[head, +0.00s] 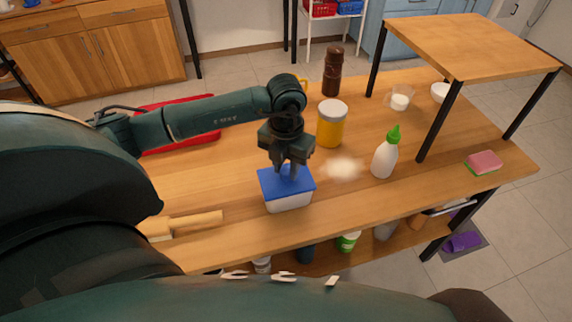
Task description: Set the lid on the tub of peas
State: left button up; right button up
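The tub (289,202) is a whitish rectangular box near the front edge of the wooden table. The blue lid (268,188) lies over its top and looks level. I cannot tell whether it is fully seated or just above the rim. The peas are hidden. My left gripper (288,173) points down with its fingertips at the middle of the lid. Whether the fingers are closed on part of the lid is not clear. My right gripper is not in view.
A yellow jar (332,127), a brown mill (332,74), a green-capped bottle (385,157) and white powder (343,168) are behind and right of the tub. A red tray (184,138) lies behind left, pale wooden pieces (196,221) front left. A raised shelf (470,46) stands at right.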

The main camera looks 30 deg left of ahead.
aim_at(286, 170)
pick_arm(q)
jog(key=o, duration=0.4)
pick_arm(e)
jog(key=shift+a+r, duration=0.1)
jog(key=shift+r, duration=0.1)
pick_arm(q)
jog(key=shift+r, duration=0.15)
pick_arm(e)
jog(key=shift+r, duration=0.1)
pick_arm(q)
jog(key=shift+r+p, duration=0.3)
jog(key=shift+p, duration=0.1)
jog(key=shift+r, duration=0.35)
notch_tip(286, 170, up, 11)
jog(key=shift+r+b, duration=0.1)
jog(key=shift+b, duration=0.7)
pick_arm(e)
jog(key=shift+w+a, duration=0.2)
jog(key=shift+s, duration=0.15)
